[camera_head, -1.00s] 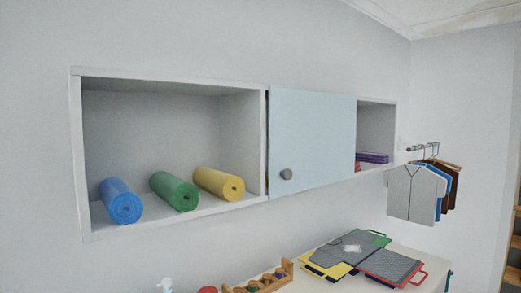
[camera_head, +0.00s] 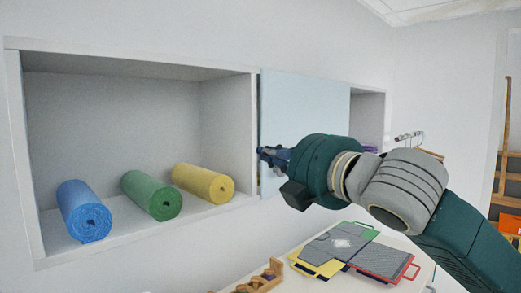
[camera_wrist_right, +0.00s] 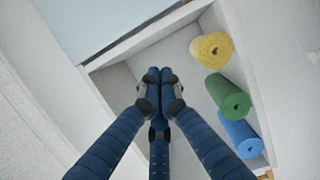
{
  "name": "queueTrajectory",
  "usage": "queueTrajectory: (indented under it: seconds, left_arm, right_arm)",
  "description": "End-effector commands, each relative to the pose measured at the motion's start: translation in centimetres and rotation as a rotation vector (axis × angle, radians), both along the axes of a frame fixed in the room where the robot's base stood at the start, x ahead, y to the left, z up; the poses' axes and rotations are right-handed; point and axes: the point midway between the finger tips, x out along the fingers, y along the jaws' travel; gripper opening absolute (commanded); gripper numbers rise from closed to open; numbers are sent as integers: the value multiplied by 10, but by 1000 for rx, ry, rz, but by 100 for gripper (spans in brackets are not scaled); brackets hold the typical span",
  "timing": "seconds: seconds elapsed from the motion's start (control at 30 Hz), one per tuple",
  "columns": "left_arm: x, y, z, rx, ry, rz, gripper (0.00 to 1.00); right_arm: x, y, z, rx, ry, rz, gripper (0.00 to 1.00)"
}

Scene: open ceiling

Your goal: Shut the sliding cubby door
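The light blue sliding door (camera_head: 305,100) covers the middle of the white wall cubby (camera_head: 130,46). Its left edge is at the divider, so the left compartment is open, and a narrow opening shows at its right. My right gripper (camera_head: 262,153) is in front of the door's left edge and hides the round knob. In the right wrist view its blue fingers (camera_wrist_right: 155,76) meet at the tips with nothing seen between them. The door (camera_wrist_right: 85,20) is at the upper left there. I cannot tell if the fingers touch the door. My left gripper is not in view.
Blue (camera_head: 84,212), green (camera_head: 152,196) and yellow (camera_head: 203,184) rolled mats lie in the open left compartment. Below, a table holds coloured clipboard-like boards (camera_head: 340,250) and a wooden rack (camera_head: 262,278). A hanging rail (camera_head: 408,137) is at the right.

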Motion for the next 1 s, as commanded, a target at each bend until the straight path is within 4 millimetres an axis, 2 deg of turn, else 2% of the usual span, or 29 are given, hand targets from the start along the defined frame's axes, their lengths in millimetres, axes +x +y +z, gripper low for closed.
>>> queueTrajectory:
  seconds: [0.2,0.47,0.7,1.0]
  left_arm:
    - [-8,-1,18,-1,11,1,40]
    - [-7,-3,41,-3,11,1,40]
    - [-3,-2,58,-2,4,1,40]
    - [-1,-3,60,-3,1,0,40]
  right_arm:
    - [31,20,3,2,6,2,0]
    - [79,48,3,2,6,0,0]
    - [104,26,2,2,3,-2,0]
    - [109,20,-1,2,2,1,0]
